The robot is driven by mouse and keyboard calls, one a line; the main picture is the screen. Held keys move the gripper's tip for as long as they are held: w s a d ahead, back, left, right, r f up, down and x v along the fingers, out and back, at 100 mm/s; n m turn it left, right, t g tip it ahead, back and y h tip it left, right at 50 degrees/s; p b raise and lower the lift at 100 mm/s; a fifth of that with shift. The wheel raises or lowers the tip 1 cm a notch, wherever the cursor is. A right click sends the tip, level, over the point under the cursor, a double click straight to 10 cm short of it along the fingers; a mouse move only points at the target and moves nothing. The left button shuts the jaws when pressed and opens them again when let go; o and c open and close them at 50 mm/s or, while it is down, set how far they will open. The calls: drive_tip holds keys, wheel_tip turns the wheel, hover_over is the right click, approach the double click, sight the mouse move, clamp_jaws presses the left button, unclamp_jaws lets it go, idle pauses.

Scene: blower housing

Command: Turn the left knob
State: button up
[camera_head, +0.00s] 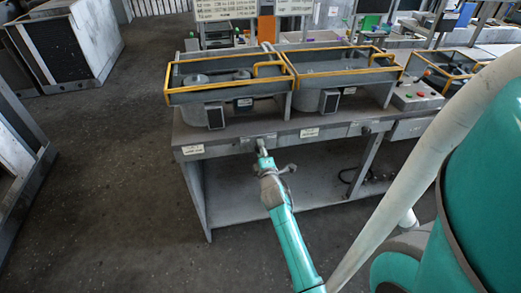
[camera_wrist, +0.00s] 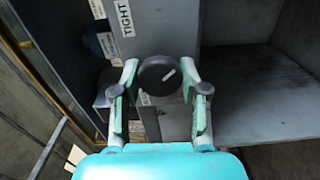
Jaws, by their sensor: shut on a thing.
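The left knob (camera_wrist: 157,76) is round and dark with a short white pointer mark slanting to the upper right in the wrist view. It sits on the front of the grey bench. My gripper (camera_wrist: 160,72) has one finger on each side of the knob and is shut on it. In the head view, my gripper (camera_head: 264,155) reaches the bench's front edge near its middle. It hides most of the knob there.
The grey bench (camera_head: 190,139) carries two units with yellow rails (camera_head: 225,92). A white label reading TIGHT (camera_wrist: 124,17) is near the knob. A control box with coloured buttons (camera_head: 415,96) stands at the right. The floor left of the bench is clear.

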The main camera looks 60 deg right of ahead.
drive_tip(key=o, duration=1.1)
drive_tip(key=shift+o, duration=0.2)
drive_tip(key=shift+a, duration=0.1)
drive_tip(key=v, duration=1.1)
drive_tip(key=shift+s+a, duration=0.3)
drive_tip(key=shift+a, duration=0.1)
